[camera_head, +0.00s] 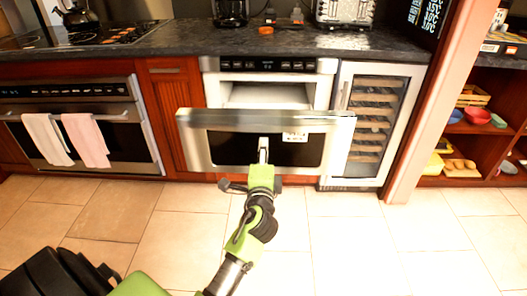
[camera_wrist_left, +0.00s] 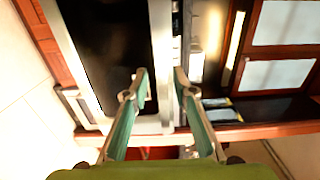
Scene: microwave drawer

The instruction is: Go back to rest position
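The microwave drawer (camera_head: 197,141) is pulled open from the counter front. Its silver front panel with a dark window stands out ahead of the cavity (camera_head: 268,95). My left gripper (camera_head: 263,146) is in front of this panel, overlapping its window in the head view. In the left wrist view my left gripper (camera_wrist_left: 161,78) has its two fingers spread apart, with the silver edge and dark glass (camera_wrist_left: 108,45) beyond them. I see nothing held between the fingers. Whether the fingertips touch the panel cannot be told. My right gripper is not in view.
An oven (camera_head: 120,135) with two hanging towels is at the left. A wine cooler (camera_head: 370,125) is right of the drawer. The dark counter (camera_head: 185,45) holds a toaster (camera_head: 345,12) and other appliances. The tiled floor (camera_head: 340,235) in front is clear.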

